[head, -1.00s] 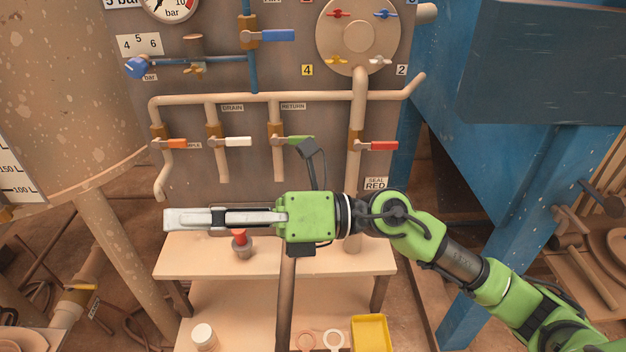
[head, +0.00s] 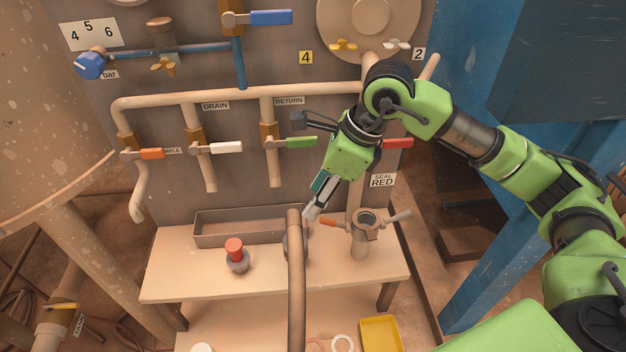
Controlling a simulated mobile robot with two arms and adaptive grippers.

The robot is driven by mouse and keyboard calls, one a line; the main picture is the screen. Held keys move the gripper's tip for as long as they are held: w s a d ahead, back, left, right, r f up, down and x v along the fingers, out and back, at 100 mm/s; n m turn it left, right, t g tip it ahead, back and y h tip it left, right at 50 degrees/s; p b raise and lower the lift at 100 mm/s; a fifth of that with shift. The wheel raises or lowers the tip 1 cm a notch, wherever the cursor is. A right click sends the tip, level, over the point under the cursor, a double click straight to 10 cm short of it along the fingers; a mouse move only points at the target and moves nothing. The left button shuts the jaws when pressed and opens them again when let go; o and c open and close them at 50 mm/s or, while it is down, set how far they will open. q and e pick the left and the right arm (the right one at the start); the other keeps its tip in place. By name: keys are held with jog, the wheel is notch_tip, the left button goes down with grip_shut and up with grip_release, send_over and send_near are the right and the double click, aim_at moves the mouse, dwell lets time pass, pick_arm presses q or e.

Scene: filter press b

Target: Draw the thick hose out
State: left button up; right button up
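The thick hose (head: 296,285) is a brown tube. It runs up from the bottom edge, in front of the bench, to a rounded upper end at the bench's middle. A round grey part shows behind it near that end; how they join is hidden. My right gripper (head: 311,211) points down and left, with its fingertips close beside the hose's upper end. I cannot tell whether they touch it, or whether the fingers are open or shut. An upright metal coupling (head: 362,238) with two side levers stands on the bench to the right of the hose. My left gripper is not in view.
The bench (head: 195,287) also holds a long grey tray (head: 215,240) and a red-topped plug (head: 236,254). A yellow tray (head: 380,335) and a white ring (head: 342,343) lie lower down. Pipes with colored valve levers (head: 300,142) line the panel behind.

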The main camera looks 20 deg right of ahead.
aim_at(295, 227)
jog(key=p+x, duration=0.1)
jog(key=x, duration=0.4)
jog(key=p+x, duration=0.2)
jog(key=x, duration=0.4)
jog(key=shift+s+a+f, duration=0.15)
jog(key=shift+a+f, duration=0.05)
jog(key=shift+w+a+f, duration=0.15)
jog(key=shift+w+f, duration=0.1)
jog(key=shift+f, duration=0.4)
grip_shut()
jog(key=shift+r, duration=0.15)
